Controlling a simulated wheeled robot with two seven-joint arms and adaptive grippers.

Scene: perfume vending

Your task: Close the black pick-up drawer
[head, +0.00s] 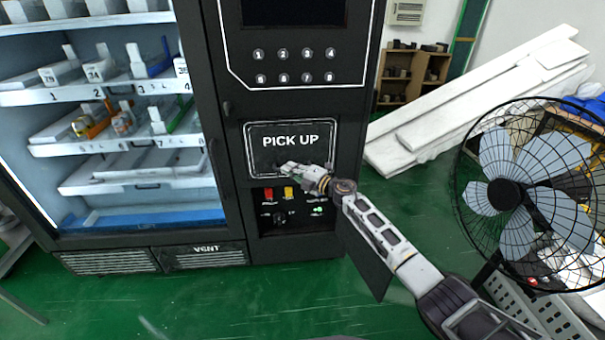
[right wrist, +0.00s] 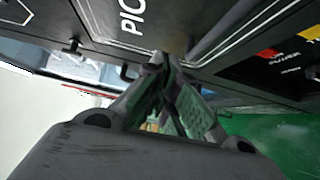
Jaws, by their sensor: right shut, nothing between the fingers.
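The black pick-up drawer (head: 292,139), marked PICK UP in white, is on the front of the dark vending machine. Its face looks flush or nearly flush with the machine; I cannot tell whether a small gap is left. My right gripper (head: 288,167) is shut and empty at the lower part of the drawer face. In the right wrist view, the fingertips (right wrist: 166,62) are together at the dark panel beside the letters, touching or very near it. The drawer (right wrist: 196,30) shows only in part there. My left gripper is not in view.
Below the drawer is a control panel (head: 291,208) with red and yellow parts. Glass-fronted shelves (head: 130,120) stand to the left. A large black fan (head: 530,190) stands at the right, near my right arm. White boards (head: 470,100) lean behind. Green floor (head: 300,300) in front is clear.

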